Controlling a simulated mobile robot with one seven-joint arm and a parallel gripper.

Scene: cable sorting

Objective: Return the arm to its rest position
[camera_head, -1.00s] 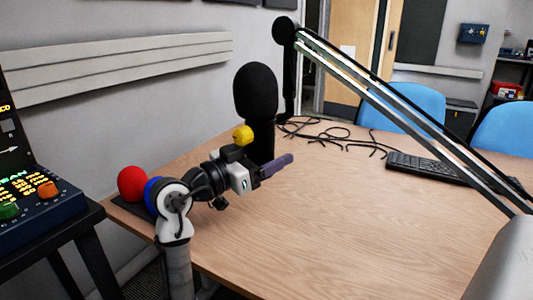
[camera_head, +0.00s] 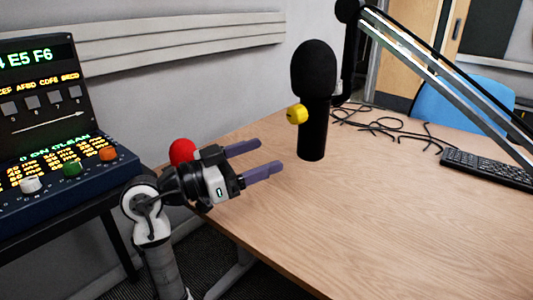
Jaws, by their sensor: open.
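My gripper (camera_head: 270,155) is open and empty, its two purple fingers spread apart and pointing right over the left edge of the wooden table (camera_head: 330,225). It is to the left of the black foam microphone (camera_head: 315,70) and apart from it. Black cables (camera_head: 385,122) lie loosely tangled on the far part of the table, well beyond the gripper. The arm is bent, with its wrist at the lower left.
A yellow ball (camera_head: 297,114) shows against the microphone. A red ball (camera_head: 183,150) is partly hidden behind my gripper. A console with lit buttons (camera_head: 65,170) stands left. A metal boom (camera_head: 450,75) crosses the upper right, above a keyboard (camera_head: 490,168). The table's middle is clear.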

